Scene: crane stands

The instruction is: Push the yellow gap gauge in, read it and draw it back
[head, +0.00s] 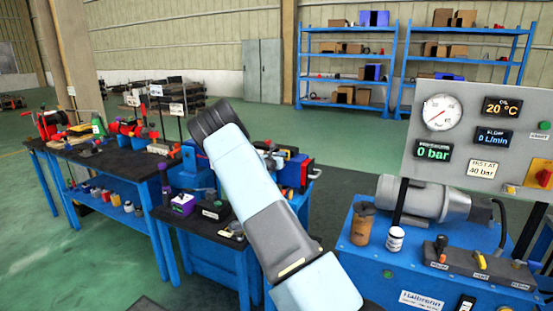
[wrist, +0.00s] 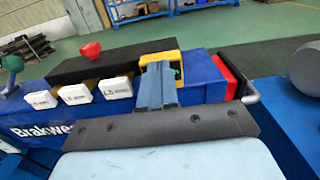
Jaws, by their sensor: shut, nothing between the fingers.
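In the wrist view my gripper (wrist: 160,68) is shut and empty, its two blue-grey fingers side by side. Their tips are at a yellow part (wrist: 174,59) with a dark top, at the right end of a long black block. I cannot tell whether the tips touch it, nor whether this part is the gap gauge. The block lies on a blue unit (wrist: 45,128) lettered "Brakwe...", the rest cut off. In the head view my arm covers part of this unit (head: 296,172), and my fingertips are hidden.
White tags (wrist: 75,94), a red knob (wrist: 90,51) and a green knob (wrist: 13,62) are on or by the unit. A red part (wrist: 230,75) and a metal handle (wrist: 251,98) are at its right end. A blue pump stand (head: 400,265) is at right.

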